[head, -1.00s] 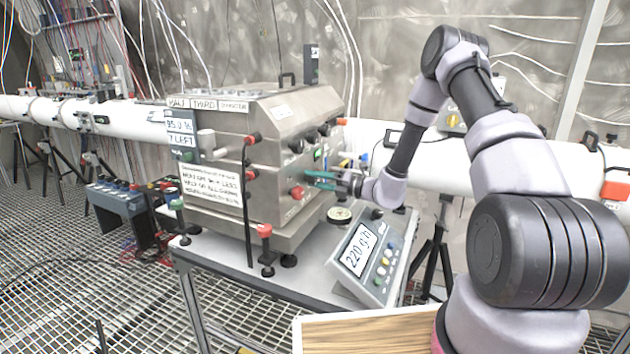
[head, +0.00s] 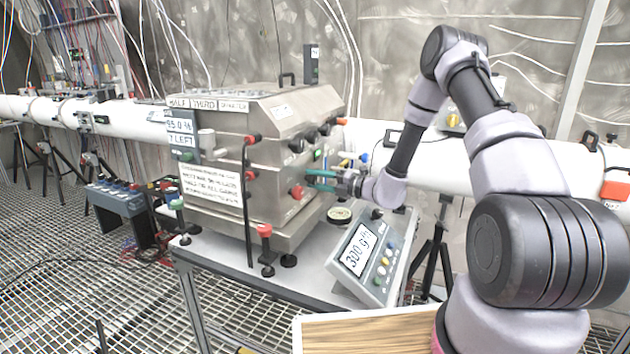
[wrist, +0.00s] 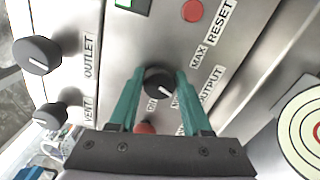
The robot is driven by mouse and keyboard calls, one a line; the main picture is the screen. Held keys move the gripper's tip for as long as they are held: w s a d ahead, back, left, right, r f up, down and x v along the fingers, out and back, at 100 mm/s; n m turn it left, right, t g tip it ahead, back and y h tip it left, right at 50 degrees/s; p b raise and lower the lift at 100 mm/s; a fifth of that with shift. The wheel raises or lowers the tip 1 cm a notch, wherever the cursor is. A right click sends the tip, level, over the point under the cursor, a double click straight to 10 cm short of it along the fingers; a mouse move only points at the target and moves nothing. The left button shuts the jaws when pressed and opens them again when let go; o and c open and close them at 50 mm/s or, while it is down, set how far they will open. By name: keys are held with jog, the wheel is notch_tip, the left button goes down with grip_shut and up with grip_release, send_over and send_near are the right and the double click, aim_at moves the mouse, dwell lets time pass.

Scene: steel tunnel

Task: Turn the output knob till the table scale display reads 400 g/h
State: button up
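The output knob (wrist: 158,82) is black with a white pointer line, on the steel box's side panel beside the OUTPUT label (wrist: 211,86). In the wrist view its pointer aims to the lower right. My gripper (wrist: 159,73) has its two green fingers closed on either side of this knob. It also shows in the head view (head: 312,180) against the box's right face, where the knob itself is hidden. The table scale (head: 368,258) stands on the table in front of the box, and its tilted display (head: 359,248) reads 300 g/h.
The wrist view shows OUTLET (wrist: 37,54) and VENT (wrist: 47,115) knobs at left and a red RESET button (wrist: 192,11) above. A round target-like dial (wrist: 303,130) is at right. The steel box (head: 270,140) fills the table's back; a wooden board (head: 365,335) is in front.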

jog(key=o, duration=0.3)
jog(key=shift+d, duration=0.15)
jog(key=v, duration=1)
jog(key=shift+s+d, duration=0.25)
jog(key=s+a+r+n+g+h, duration=0.2)
jog(key=s+r+n+g, duration=0.2)
jog(key=s+r+n, duration=0.5)
jog(key=s+a+r+n+g+h, duration=0.2)
jog(key=s+r+n+g, duration=0.35)
jog(key=r+n, duration=0.4)
jog(key=s+d+r+n+t+h, duration=0.7)
jog(key=s+d+r+n+h, duration=0.2)
jog(key=s+n, duration=0.6)
notch_tip(320, 180, up, 2)
jog(key=shift+d+r+n+t+h, duration=0.1)
jog(key=shift+d+n+t+h, duration=0.25)
jog(key=shift+d+n, duration=0.7)
